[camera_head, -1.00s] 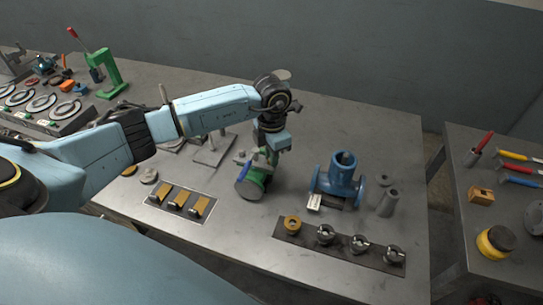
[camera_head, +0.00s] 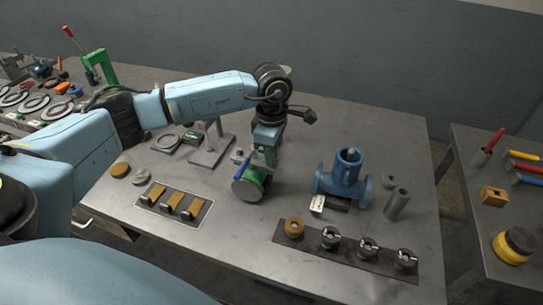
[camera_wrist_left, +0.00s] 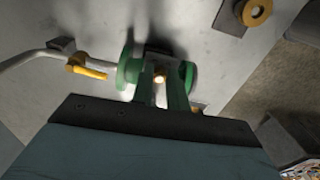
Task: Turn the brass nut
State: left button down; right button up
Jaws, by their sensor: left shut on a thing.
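A green valve body (camera_head: 252,184) with a blue handle (camera_head: 241,166) stands on the metal table in the head view. My left gripper (camera_head: 263,155) points down at its top. In the left wrist view, the green valve (camera_wrist_left: 128,72) lies directly under my left gripper (camera_wrist_left: 162,86). A small brass nut (camera_wrist_left: 159,77) shows between the two fingers, which are shut on it. In the head view the nut is hidden by the gripper. My right gripper is not in view.
A blue flanged fitting (camera_head: 345,172) and grey cylinders (camera_head: 397,204) stand to the right. A dark strip (camera_head: 378,268) with a brass ring (camera_head: 294,227) and several metal collars lies in front. A tray with brass pieces (camera_head: 172,207) lies to the left.

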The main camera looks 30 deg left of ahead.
pick_arm(q)
jog(key=shift+m, duration=0.5)
jog(key=c, duration=1.4)
grip_release()
notch_tip(320, 180, up, 14)
jog(key=shift+f+b, duration=0.25)
jog(key=shift+b, duration=0.05)
